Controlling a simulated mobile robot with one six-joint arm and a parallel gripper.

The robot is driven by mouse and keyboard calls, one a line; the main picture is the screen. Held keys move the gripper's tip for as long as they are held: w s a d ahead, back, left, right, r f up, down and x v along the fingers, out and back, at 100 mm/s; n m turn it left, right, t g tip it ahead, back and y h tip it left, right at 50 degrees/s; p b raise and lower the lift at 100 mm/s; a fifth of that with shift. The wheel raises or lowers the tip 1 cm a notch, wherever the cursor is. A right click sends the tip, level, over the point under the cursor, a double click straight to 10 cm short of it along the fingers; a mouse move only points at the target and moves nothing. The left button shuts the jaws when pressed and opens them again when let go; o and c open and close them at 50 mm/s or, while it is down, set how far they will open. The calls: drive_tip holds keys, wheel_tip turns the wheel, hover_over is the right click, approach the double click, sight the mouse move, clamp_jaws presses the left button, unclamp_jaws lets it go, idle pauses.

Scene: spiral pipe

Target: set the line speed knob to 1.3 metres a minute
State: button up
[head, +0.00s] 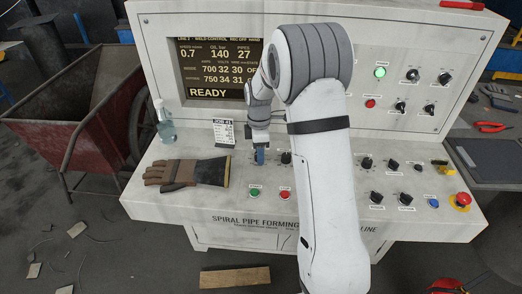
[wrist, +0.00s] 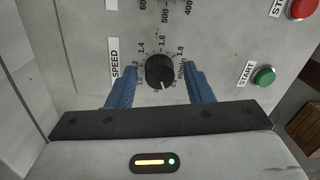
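The black speed knob (wrist: 159,70) is on the panel beside the SPEED label (wrist: 115,64). Its scale shows numbers including 1.4, 1.6 and 1.8; the white mark on the knob points down in the wrist view, toward my gripper's body. My gripper (wrist: 160,72) is open, with one blue finger on each side of the knob and gaps showing between. In the head view my gripper (head: 259,156) is down at the desk and hides the knob. The screen (head: 222,68) reads speed 0.7 and READY.
The green START button (wrist: 264,76) and a red button (wrist: 303,8) are right of the knob in the wrist view. A red emergency button (head: 462,199) is far right.

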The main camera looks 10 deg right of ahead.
drive_tip(key=c, duration=0.8)
drive_tip(key=shift+d, duration=0.25)
drive_tip(key=shift+c, duration=0.2)
drive_tip(key=shift+a, duration=0.2)
